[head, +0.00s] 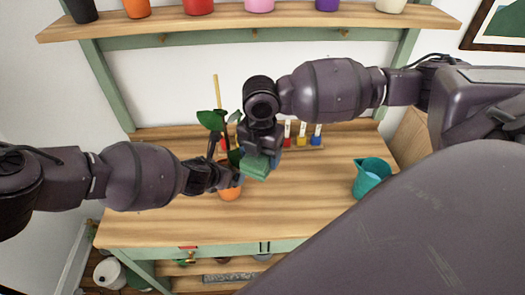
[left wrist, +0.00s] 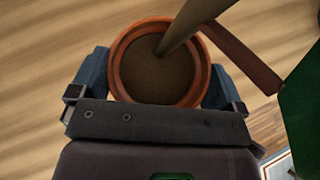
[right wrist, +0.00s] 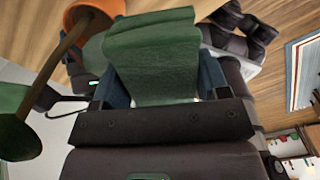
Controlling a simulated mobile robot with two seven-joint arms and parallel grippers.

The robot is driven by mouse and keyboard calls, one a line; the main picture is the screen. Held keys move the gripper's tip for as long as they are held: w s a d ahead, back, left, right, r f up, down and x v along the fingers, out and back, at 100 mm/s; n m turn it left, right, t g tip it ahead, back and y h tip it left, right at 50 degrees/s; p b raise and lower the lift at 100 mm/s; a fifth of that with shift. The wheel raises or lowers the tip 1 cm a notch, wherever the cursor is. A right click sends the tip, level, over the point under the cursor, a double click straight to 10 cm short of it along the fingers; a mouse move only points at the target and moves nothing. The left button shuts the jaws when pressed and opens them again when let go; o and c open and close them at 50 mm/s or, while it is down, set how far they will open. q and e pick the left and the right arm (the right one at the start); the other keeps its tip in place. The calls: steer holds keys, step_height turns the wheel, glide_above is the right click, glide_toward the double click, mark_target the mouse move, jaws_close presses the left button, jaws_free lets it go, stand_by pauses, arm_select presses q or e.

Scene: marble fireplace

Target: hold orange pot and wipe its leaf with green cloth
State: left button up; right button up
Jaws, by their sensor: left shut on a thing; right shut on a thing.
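The orange pot (head: 230,193) stands on the wooden table, and its soil and rim show in the left wrist view (left wrist: 116,72). My left gripper (head: 232,178) is shut on the pot, with a finger on each side in its wrist view. The plant's green leaf (head: 211,119) rises above the pot on a brown stem (left wrist: 185,25). My right gripper (head: 261,152) is shut on the green cloth (right wrist: 153,60), which hangs folded between its fingers. The cloth (head: 256,166) is right of the plant, close to it. Whether it touches a leaf I cannot tell.
A teal pitcher (head: 371,177) stands at the table's right. Red, yellow and blue small bottles (head: 301,140) stand at the back. A shelf (head: 230,24) with several coloured pots runs above. The table (head: 300,205) is clear in front.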

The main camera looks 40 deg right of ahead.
steer(key=shift+a, duration=0.15)
steer(key=shift+s+a+f, duration=0.1)
steer(key=shift+s+a, duration=0.35)
steer(key=shift+a, duration=0.25)
steer(key=shift+w+d, duration=0.25)
steer(key=shift+d, duration=0.25)
steer(key=shift+w+d, duration=0.25)
steer(key=shift+d, duration=0.2)
steer(key=shift+w+d, duration=0.45)
steer(key=shift+d, duration=0.4)
steer(key=shift+s+a, duration=0.2)
steer(key=shift+a, duration=0.3)
steer(key=shift+s+a, duration=0.3)
steer(key=shift+a, duration=0.15)
